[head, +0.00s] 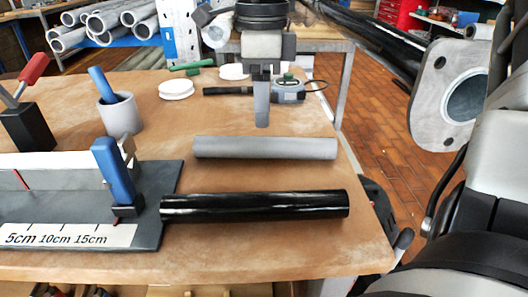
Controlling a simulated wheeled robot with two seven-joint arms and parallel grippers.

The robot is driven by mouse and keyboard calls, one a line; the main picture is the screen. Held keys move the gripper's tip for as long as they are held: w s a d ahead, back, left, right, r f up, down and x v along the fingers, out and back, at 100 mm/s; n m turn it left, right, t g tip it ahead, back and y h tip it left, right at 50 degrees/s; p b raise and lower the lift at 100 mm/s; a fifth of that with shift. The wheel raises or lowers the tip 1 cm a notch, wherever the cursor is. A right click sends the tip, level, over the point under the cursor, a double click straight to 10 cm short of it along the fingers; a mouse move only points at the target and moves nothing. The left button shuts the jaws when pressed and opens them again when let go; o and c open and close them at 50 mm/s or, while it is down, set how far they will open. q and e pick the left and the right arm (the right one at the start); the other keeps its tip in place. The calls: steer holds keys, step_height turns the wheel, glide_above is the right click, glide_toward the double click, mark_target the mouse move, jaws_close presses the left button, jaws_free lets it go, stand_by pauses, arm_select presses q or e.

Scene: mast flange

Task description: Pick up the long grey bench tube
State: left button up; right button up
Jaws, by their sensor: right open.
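The long grey bench tube (265,147) lies crosswise on the wooden bench, just behind a black tube. My right gripper (262,110) points down above the bench, at the back of the grey tube in the picture. Its fingers are seen edge-on, one in front of the other. It is open and holds nothing, and its tips show apart from the tube. The height of the tips over the bench is hard to judge. My left gripper is not in view.
The glossy black tube (255,205) lies in front, its left end at the dark measuring fixture (150,235) with a blue clamp. A grey cup (120,114), white discs (176,90) and a tape measure (288,92) stand behind.

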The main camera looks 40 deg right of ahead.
mark_target(265, 138)
step_height(265, 138, down, 4)
steer(key=shift+r, duration=0.25)
steer(key=f, duration=0.2)
steer(key=f+b, duration=0.1)
steer(key=shift+s+d+f, duration=0.1)
steer(key=shift+s+f, duration=0.1)
steer(key=shift+f, duration=0.6)
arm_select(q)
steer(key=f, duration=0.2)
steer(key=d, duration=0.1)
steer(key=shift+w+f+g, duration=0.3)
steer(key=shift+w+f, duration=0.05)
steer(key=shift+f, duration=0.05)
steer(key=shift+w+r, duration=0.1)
arm_select(e)
steer(key=shift+r, duration=0.1)
steer(key=c, duration=1.1)
